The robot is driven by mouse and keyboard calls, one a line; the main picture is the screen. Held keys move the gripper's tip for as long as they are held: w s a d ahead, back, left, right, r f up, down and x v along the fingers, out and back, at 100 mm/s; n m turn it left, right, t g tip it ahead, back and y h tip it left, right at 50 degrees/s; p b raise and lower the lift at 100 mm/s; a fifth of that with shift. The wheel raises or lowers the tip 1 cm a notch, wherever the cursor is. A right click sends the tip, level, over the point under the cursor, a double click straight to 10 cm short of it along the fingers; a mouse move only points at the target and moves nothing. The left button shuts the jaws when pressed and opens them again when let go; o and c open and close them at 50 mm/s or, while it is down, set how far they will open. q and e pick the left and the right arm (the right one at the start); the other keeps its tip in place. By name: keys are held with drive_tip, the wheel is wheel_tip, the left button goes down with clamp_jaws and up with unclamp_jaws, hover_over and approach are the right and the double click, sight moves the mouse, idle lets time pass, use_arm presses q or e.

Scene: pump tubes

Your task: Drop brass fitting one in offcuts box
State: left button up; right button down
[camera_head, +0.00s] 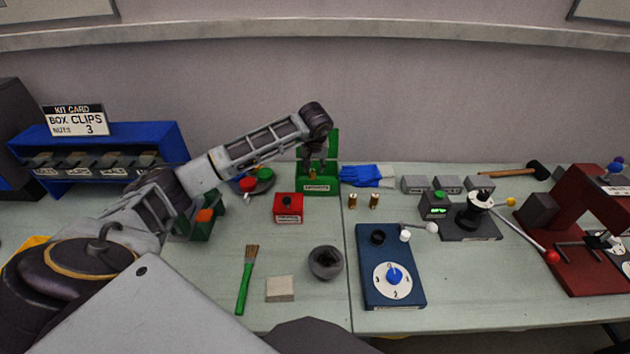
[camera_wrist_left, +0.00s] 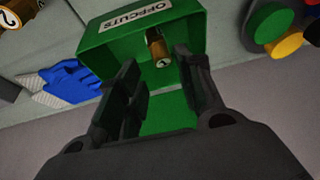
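The green offcuts box (camera_head: 318,187) stands at the back of the bench with its lid up. In the left wrist view the box (camera_wrist_left: 105,42) shows its OFFCUTS label upside down. A brass fitting (camera_wrist_left: 157,47) with a marked end face shows at the box's opening, beyond and between my fingertips. My left gripper (camera_wrist_left: 158,60) is open over the box, with gaps between its fingers and the fitting. In the head view the gripper (camera_head: 315,164) points down into the box. I cannot tell whether the fitting rests on the box floor. My right gripper is out of view.
Two more brass fittings (camera_head: 374,201) stand right of the box. Blue gloves (camera_head: 362,176) lie just behind them. Free bench lies near the brush (camera_head: 247,275).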

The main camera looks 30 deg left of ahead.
use_arm(q)
drive_tip(key=shift+o, duration=0.6)
drive_tip(key=v, duration=1.2)
idle(0.9)
